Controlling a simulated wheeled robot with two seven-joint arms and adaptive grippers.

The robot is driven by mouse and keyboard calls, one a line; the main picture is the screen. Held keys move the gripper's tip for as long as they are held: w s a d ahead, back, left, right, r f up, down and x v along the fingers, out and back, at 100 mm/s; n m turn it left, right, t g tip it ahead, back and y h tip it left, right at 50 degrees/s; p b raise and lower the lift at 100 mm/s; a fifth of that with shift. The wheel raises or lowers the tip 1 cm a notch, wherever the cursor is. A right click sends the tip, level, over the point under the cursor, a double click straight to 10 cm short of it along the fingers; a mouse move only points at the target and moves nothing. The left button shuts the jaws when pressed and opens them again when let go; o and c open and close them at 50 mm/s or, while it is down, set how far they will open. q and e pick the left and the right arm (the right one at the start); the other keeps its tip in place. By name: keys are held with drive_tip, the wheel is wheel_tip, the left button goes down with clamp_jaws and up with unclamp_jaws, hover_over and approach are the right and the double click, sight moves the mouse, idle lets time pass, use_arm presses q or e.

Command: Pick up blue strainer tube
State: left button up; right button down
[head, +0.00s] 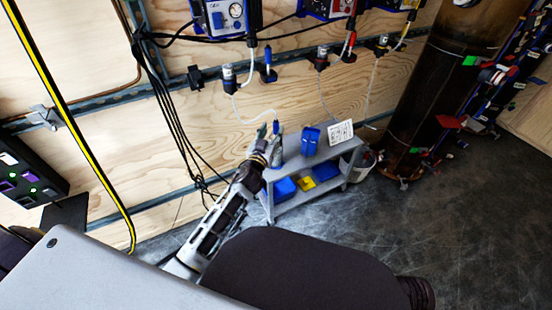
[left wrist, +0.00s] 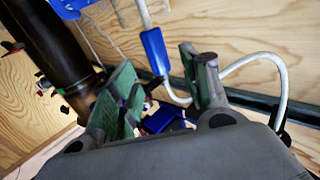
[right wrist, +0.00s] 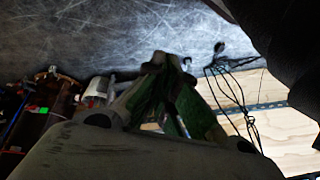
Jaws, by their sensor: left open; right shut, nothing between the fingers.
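A blue strainer tube (left wrist: 154,52) on a white hose shows in the left wrist view, between the two green-padded fingers of my left gripper (left wrist: 160,72). The fingers stand apart, with a visible gap on either side of the tube. In the head view my left gripper (head: 267,138) is above the left end of the grey cart, with a small blue tube (head: 276,127) on the hanging hose at its fingertips. Whether any finger touches it cannot be told. My right gripper (right wrist: 168,64) is shut and empty, its fingertips together; the head view does not show it.
The grey cart (head: 300,158) carries a blue holder (head: 310,140), a white label card (head: 341,132) and blue and yellow bins below. Other blue (head: 267,66) and red (head: 350,46) tubes hang on the plywood wall. Black cables hang left of my left arm. A dark column (head: 450,85) stands right.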

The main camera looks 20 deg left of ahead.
sight(275, 127)
use_arm(q)
drive_tip(key=shift+w, duration=0.1)
use_arm(e)
drive_tip(key=shift+r, duration=0.1)
use_arm(q)
drive_tip(key=shift+w, duration=0.65)
drive_tip(key=shift+w+f+b, duration=0.1)
drive_tip(key=shift+w+b, duration=0.4)
drive_tip(key=shift+w, duration=1.35)
use_arm(e)
drive_tip(key=f, duration=0.1)
drive_tip(key=a+f, duration=0.1)
drive_tip(key=f, duration=0.1)
drive_tip(key=shift+y, duration=0.3)
drive_tip(key=shift+w+d+r, duration=0.1)
drive_tip(key=shift+w+r, duration=0.1)
drive_tip(key=shift+w, duration=0.05)
use_arm(q)
clamp_jaws()
